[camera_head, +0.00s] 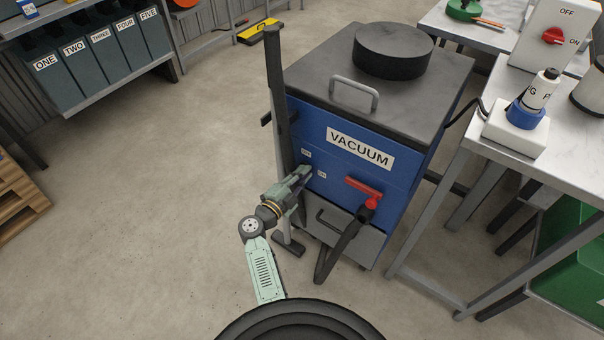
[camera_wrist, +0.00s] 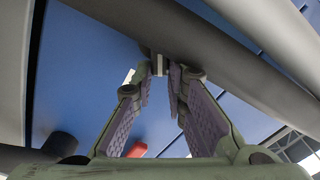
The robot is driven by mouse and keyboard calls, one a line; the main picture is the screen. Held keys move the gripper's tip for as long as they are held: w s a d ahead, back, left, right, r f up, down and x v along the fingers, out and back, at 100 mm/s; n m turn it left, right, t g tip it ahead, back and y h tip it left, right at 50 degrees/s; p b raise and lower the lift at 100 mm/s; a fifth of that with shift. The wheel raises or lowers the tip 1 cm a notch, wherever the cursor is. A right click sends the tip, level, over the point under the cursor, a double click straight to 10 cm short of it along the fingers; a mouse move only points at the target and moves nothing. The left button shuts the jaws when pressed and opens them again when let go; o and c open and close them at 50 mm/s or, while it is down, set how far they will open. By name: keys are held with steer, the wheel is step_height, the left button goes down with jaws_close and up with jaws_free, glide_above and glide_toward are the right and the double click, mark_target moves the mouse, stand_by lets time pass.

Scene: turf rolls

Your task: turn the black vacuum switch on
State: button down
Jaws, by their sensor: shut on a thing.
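The vacuum (camera_head: 312,127) is a blue cabinet with a grey top and a white VACUUM label. Two small white labels sit on the left of its front panel. My gripper (camera_head: 306,171) is at this part of the panel and hides most of the switch in the head view. In the wrist view my gripper (camera_wrist: 160,75) has its purple-padded fingers closing toward the blue panel. A small dark and grey piece, the black vacuum switch (camera_wrist: 158,64), sits between the fingertips. Its exact setting cannot be told.
A red handle (camera_head: 364,190) with a black hose (camera_head: 342,248) is right of my gripper. A dark upright pole (camera_head: 276,95) stands at the cabinet's left edge. A metal workbench (camera_head: 500,165) is at the right. Labelled bins (camera_head: 88,62) are at the back left.

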steer(key=m+b, duration=0.1)
steer(key=m, duration=0.2)
steer(key=f+m+b, duration=0.1)
steer(key=m, duration=0.2)
steer(key=shift+s+d+f, duration=0.15)
steer(key=shift+f, duration=0.05)
stand_by(0.4)
steer(key=c, duration=1.6)
jaws_free()
steer(key=v, duration=1.2)
